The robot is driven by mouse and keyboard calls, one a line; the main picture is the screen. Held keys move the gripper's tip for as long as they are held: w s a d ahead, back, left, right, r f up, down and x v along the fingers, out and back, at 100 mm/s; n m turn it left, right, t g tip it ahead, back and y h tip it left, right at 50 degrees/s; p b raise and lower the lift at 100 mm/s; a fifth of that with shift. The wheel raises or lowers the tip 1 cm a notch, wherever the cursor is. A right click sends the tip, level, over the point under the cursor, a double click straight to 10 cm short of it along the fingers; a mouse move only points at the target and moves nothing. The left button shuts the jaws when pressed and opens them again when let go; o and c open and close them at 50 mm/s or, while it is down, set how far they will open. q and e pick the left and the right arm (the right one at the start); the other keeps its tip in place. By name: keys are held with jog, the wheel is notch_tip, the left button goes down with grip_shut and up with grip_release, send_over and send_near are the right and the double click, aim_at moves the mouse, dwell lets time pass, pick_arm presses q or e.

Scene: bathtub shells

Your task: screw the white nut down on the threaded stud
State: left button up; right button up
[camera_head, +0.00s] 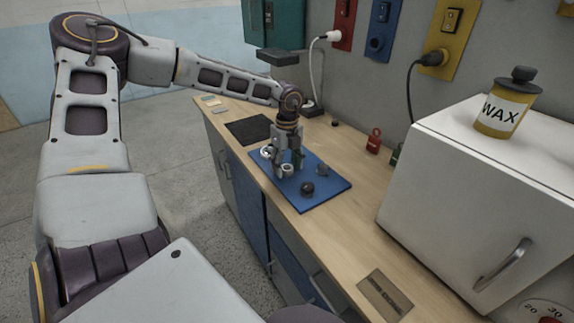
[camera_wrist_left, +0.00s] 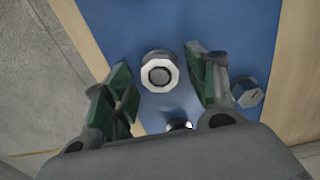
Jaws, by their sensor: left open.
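The white nut (camera_wrist_left: 160,72) shows in the left wrist view as a pale, many-sided ring with a grey round centre. I cannot tell how far down the threaded stud it sits, or whether the grey centre is the stud's end. My left gripper (camera_wrist_left: 158,64) is open, with one green-padded finger on each side of the nut and visible gaps between. In the head view my left gripper (camera_head: 288,164) points straight down over the blue board (camera_head: 325,187), by a small pale ring-like piece (camera_head: 287,170). My right gripper is not in view.
A dark knob (camera_head: 307,188) and a grey piece (camera_head: 322,169) stand on the board near the gripper. A shiny round piece (camera_wrist_left: 179,124) lies below the nut in the wrist view. A white cabinet (camera_head: 470,190) bearing a wax can (camera_head: 504,108) stands right.

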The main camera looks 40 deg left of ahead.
pick_arm(q)
jog(key=shift+b, duration=0.5)
dwell(0.7)
jog(key=c, duration=1.2)
jog(key=shift+m, duration=0.4)
jog(key=shift+m+b, duration=0.55)
jog(key=shift+m, duration=0.25)
jog(key=shift+m+b, duration=0.8)
jog(key=shift+m, duration=1.3)
jog(key=shift+m+b, duration=0.5)
jog(key=shift+m, duration=2.8)
